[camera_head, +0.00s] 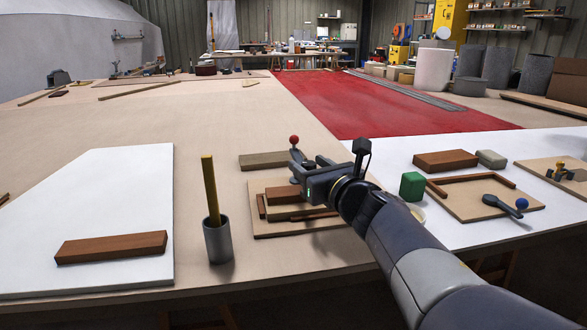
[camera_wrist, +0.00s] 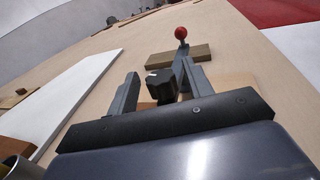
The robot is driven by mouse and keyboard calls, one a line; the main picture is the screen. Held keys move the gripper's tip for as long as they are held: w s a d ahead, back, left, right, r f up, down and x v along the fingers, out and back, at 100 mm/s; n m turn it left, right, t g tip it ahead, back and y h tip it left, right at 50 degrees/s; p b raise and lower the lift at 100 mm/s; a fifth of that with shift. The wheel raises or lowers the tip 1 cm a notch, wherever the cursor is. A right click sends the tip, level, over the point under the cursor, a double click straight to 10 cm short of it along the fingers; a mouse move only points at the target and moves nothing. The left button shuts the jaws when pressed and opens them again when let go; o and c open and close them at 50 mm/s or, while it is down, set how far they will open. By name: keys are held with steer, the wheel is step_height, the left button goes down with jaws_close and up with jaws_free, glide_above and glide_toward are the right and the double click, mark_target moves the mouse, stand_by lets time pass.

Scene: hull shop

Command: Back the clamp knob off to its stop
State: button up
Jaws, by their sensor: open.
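The clamp knob (camera_wrist: 161,85) is dark and lobed, with a small pale mark on top. In the wrist view it sits between the two fingers of my gripper (camera_wrist: 160,80), with space showing on its left. Contact on the right side cannot be told. The clamp's lever ends in a red ball (camera_wrist: 181,33) just beyond the fingers. The red ball also shows in the head view (camera_head: 294,139), above the fixture board (camera_head: 262,232) with its brown blocks (camera_head: 283,196). My gripper (camera_head: 309,163) is open there over the board and hides part of the clamp.
A grey cup (camera_head: 218,242) with a yellow stick stands left of the fixture. A brown block (camera_head: 112,247) lies on a white panel (camera_head: 110,190). Right of my arm are a green block (camera_head: 411,186) and a board with a blue-ball lever (camera_head: 521,203). The table behind is largely clear.

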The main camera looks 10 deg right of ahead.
steer(key=shift+w+a, duration=0.15)
steer(key=shift+w, duration=0.3)
steer(key=c, duration=0.9)
